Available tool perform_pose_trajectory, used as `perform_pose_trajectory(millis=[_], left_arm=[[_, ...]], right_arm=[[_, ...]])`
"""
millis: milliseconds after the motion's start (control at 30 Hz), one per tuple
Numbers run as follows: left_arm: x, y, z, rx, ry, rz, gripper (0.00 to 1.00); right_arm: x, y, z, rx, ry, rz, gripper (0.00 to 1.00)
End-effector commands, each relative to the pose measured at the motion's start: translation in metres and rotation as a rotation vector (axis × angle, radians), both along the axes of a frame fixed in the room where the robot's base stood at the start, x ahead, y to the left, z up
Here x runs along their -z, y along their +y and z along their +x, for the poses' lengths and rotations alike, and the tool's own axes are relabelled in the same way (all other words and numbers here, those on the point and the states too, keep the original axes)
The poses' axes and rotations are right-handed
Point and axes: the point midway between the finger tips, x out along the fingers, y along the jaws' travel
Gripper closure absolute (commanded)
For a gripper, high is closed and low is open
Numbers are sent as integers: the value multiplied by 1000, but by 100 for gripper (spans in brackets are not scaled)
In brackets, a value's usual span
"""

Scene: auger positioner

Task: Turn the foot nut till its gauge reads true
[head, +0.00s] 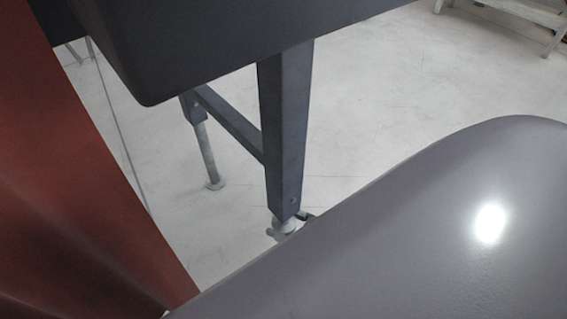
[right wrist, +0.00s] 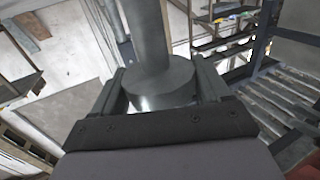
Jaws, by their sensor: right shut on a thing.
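The foot nut (head: 284,225) is a light grey round collar at the bottom of the dark blue leg (head: 284,130), just above the floor. In the right wrist view the nut (right wrist: 160,84) is a wide grey cylinder with a narrower grey post (right wrist: 146,30) running through it. My right gripper (right wrist: 163,76) has one finger on each side of the nut and is shut on it. In the head view only small dark bits of this gripper (head: 291,228) show beside the nut. No gauge can be made out in either view. My left gripper is not in view.
The dark machine body (head: 220,45) overhangs the leg. A second leg with a threaded foot (head: 207,155) stands behind, joined by a crossbar (head: 228,122). A red surface (head: 75,170) fills the left.

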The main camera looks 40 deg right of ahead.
Motion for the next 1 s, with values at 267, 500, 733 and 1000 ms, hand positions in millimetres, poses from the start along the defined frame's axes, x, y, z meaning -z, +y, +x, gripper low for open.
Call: perform_pose_trajectory(millis=[267,500,733,1000], left_arm=[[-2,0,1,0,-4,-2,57],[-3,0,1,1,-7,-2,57],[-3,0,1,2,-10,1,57],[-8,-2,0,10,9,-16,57]], right_arm=[[1,0,-2,8,0,-1,54],[1,0,-1,7,0,-1,3],[0,0,-1,7,0,0,3],[0,-14,-29,8,4,-2,3]])
